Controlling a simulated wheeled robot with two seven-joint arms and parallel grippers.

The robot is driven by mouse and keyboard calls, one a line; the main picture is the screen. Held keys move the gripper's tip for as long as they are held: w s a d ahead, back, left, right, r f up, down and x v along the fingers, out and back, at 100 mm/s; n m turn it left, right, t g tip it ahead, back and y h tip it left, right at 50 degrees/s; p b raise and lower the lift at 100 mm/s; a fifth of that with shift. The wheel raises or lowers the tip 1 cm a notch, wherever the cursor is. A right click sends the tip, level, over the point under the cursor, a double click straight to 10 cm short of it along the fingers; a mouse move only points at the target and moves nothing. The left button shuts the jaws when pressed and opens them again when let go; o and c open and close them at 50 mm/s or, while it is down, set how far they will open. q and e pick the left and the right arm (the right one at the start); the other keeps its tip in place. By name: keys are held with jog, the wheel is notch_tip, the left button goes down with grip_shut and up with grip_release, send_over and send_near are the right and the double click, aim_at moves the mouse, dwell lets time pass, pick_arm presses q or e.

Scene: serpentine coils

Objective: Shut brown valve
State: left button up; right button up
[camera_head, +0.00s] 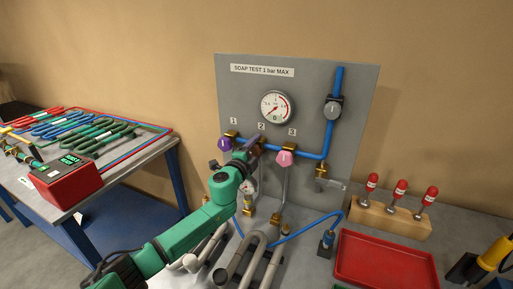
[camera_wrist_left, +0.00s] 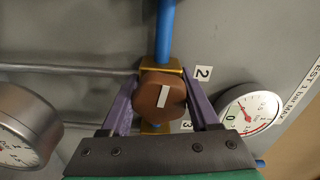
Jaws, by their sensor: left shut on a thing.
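The brown valve knob (camera_wrist_left: 152,98) sits on a brass body on the blue pipe, beside the label 2. A pale stripe on its face runs nearly along the pipe, slightly tilted. My left gripper (camera_wrist_left: 159,84) has its purple fingers on both sides of the knob, shut on it. In the head view the brown valve (camera_head: 259,141) is mostly hidden behind my left gripper (camera_head: 251,147), between the purple valve (camera_head: 225,144) and the pink valve (camera_head: 285,158). My right gripper is in neither view.
The grey panel (camera_head: 355,120) carries a round gauge (camera_head: 278,107) above the valves. Grey pipes and a blue hose (camera_head: 310,225) lie below. A red tray (camera_head: 385,262) and a wooden block (camera_head: 375,217) with red-topped pieces stand at right. A table with coils (camera_head: 90,130) is at left.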

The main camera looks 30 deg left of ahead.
pick_arm(q)
jog(key=shift+f+m+p, duration=0.15)
jog(key=shift+m+p, duration=1.1)
jog(key=shift+m, duration=6.85)
jog(key=o, duration=1.4)
